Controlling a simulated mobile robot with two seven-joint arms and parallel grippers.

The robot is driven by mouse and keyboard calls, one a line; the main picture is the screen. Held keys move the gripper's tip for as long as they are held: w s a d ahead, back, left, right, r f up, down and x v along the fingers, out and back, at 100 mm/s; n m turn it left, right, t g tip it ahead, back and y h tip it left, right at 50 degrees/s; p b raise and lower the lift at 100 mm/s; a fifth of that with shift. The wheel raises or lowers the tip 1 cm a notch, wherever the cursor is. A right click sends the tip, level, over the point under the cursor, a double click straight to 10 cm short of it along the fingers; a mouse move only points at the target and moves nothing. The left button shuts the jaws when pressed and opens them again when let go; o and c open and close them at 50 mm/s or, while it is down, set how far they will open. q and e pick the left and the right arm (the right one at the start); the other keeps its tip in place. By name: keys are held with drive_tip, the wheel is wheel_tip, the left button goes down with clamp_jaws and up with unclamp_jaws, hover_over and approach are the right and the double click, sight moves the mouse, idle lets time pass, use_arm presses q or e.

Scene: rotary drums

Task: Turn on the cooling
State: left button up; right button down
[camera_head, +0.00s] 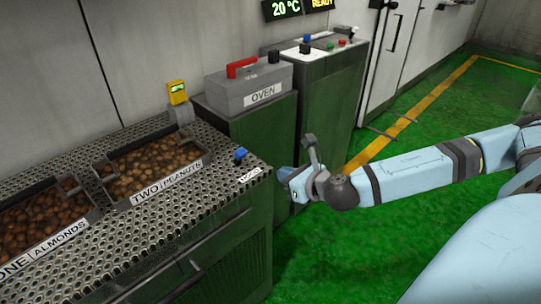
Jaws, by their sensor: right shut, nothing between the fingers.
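A control cabinet (335,66) stands at the back, with several small knobs or buttons on its white and dark top. Among them are a blue one (307,38), a green one (330,45) and a red one (342,43). I cannot read which of them is for cooling. A blue button (240,154) sits at the right end of the perforated table, beside a small label. My right gripper (310,148) is shut and empty, to the right of that table end and in front of the cabinets, touching no control that I can see. My left gripper is out of view.
A grey box marked OVEN (250,88) with a red handle (242,67) stands on a green cabinet. Trays of almonds (50,243) and peanuts (155,200) rest on the perforated table (175,237). A display (282,9) reads 20 °C. Green floor (400,250) is open at right.

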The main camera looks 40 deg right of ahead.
approach(246, 155)
wheel_tip(246, 155, down, 4)
drive_tip(key=w, duration=0.5)
drive_tip(key=shift+a+r, duration=0.1)
drive_tip(key=shift+r, duration=0.3)
drive_tip(key=shift+w+r, duration=0.3)
drive_tip(key=shift+w, duration=0.4)
drive_tip(key=shift+r, duration=0.1)
